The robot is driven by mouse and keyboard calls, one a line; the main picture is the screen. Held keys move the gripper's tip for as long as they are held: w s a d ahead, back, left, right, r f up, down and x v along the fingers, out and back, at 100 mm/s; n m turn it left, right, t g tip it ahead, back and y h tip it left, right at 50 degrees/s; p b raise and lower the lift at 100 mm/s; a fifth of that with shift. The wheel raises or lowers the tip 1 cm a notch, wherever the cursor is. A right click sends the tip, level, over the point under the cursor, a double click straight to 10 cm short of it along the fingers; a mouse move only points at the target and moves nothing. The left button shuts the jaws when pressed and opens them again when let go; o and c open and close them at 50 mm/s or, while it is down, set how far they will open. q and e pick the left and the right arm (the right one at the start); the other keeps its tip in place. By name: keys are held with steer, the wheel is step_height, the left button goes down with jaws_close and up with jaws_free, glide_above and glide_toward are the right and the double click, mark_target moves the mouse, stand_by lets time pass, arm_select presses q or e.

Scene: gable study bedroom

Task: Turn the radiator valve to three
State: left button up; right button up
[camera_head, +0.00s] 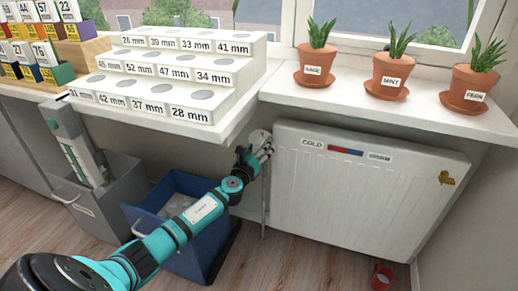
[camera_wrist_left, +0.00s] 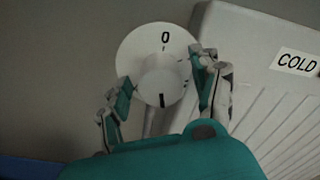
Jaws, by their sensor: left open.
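The radiator valve shows in the left wrist view as a white round dial (camera_wrist_left: 138,48) with a paler knob (camera_wrist_left: 160,78) at its middle. A "0" stands at the top of the dial and a short black mark at the bottom; I cannot read a 3. My left gripper (camera_wrist_left: 165,88) is open, with one finger on each side of the knob; I cannot tell whether they touch it. In the head view the gripper (camera_head: 256,150) partly hides the valve (camera_head: 259,135) at the left end of the white radiator (camera_head: 350,200). My right gripper is not in view.
A windowsill (camera_head: 370,113) with plant pots runs above the radiator. A stepped white block (camera_head: 160,84) stands on the sill at left. A blue bin (camera_head: 200,250) and a grey bin (camera_head: 90,205) stand below. A red cup (camera_head: 382,279) is on the floor.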

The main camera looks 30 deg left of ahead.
arm_select(q)
steer(key=v, duration=1.2)
